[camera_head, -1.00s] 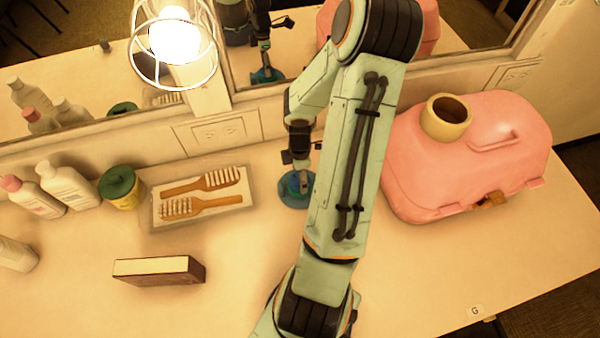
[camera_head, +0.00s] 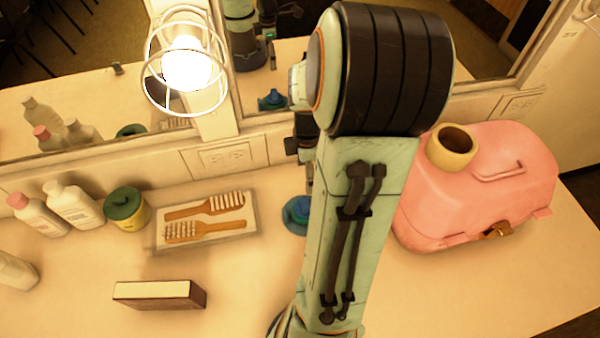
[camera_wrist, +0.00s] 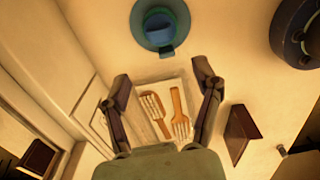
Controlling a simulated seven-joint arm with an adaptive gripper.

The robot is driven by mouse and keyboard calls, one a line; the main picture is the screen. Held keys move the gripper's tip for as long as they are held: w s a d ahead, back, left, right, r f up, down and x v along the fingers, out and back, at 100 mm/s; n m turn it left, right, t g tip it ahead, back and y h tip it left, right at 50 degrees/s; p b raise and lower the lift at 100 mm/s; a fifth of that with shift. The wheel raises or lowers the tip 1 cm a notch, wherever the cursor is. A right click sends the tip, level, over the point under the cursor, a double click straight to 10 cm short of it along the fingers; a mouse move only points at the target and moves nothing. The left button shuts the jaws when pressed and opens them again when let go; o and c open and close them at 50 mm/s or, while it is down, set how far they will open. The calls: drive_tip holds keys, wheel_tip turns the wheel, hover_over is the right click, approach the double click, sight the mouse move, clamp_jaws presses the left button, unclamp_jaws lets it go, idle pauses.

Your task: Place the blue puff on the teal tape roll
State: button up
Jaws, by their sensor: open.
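The teal tape roll (camera_wrist: 142,37) lies flat at the top of the wrist view. The blue puff (camera_wrist: 158,25) sits over its middle, though I cannot tell whether it rests on top or partly inside the ring. In the head view the puff (camera_head: 299,211) and roll (camera_head: 289,222) are partly hidden by my arm. My gripper (camera_wrist: 161,72) is open and empty, its fingers apart and clear of both. In the head view it is mostly hidden behind my arm.
A tray (camera_head: 240,232) with two brushes lies left of the roll. A jar (camera_head: 127,208) and bottles (camera_head: 72,205) stand along the mirror wall. A book (camera_head: 158,294) lies in front. A pink case (camera_head: 470,190) bearing a yellow roll (camera_head: 452,146) stands right.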

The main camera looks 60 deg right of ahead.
drive_tip(key=w+a+r+m, duration=0.2)
drive_tip(key=a+r, duration=0.1)
drive_tip(key=a, duration=0.4)
drive_tip(key=w+a+r+m, duration=0.1)
drive_tip(key=a+r, duration=0.2)
drive_tip(key=a, duration=0.4)
drive_tip(key=s+a+r+m, duration=0.2)
drive_tip(key=s+a+m, duration=0.2)
drive_tip(key=a, duration=0.8)
drive_tip(key=s, duration=0.2)
drive_tip(key=shift+s+a+r+m+y, duration=0.2)
drive_tip(key=shift+s+r+m+y, duration=0.1)
drive_tip(key=shift+r+m+y, duration=0.1)
